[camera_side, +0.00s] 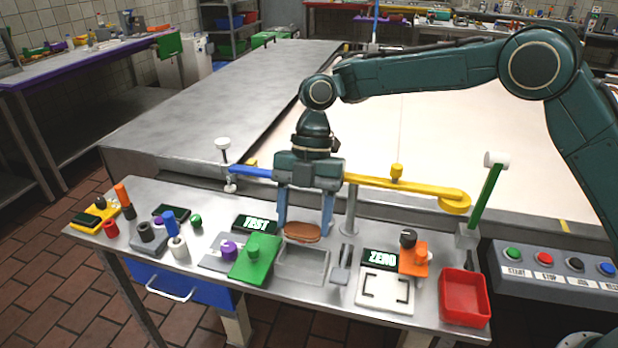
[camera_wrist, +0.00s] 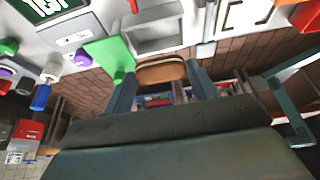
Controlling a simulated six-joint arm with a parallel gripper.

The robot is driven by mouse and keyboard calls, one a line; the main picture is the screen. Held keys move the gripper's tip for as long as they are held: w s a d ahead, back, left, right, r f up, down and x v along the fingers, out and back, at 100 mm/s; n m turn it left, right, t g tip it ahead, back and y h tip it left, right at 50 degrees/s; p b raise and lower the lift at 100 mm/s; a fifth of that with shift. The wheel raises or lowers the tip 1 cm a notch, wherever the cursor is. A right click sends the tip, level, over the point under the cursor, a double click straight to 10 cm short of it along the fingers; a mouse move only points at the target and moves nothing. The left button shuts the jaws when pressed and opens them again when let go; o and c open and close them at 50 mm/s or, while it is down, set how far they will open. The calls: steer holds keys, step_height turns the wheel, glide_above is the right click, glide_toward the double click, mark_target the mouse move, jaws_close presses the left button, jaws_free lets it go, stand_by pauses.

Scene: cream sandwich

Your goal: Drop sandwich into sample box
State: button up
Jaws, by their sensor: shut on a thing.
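The sandwich (camera_side: 302,232), brown with a cream-coloured edge, sits between the two blue fingers of my gripper (camera_side: 304,227). My gripper is shut on it, with the fingers pointing down. The sandwich appears just behind and above an open grey tray (camera_side: 303,268) on the bench; the exact height is hard to tell. In the wrist view the sandwich (camera_wrist: 161,73) shows between the fingers, with the grey tray (camera_wrist: 152,32) beyond it. An open red box (camera_side: 464,297) stands at the bench's right end. Which container is the sample box is not labelled.
A green block (camera_side: 255,259) is left of the grey tray, a small grey stand (camera_side: 342,265) right of it. A TEST display (camera_side: 256,224) and ZERO display (camera_side: 380,259) are nearby. A yellow bar (camera_side: 395,184) on a post runs behind. Several bottles and caps crowd the left.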

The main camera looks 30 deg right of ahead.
steer(key=shift+f, duration=2.4)
steer(key=o, duration=1)
steer(key=shift+r, duration=0.1)
steer(key=v, duration=0.7)
steer(key=shift+d+r, duration=0.15)
steer(key=shift+r, duration=0.1)
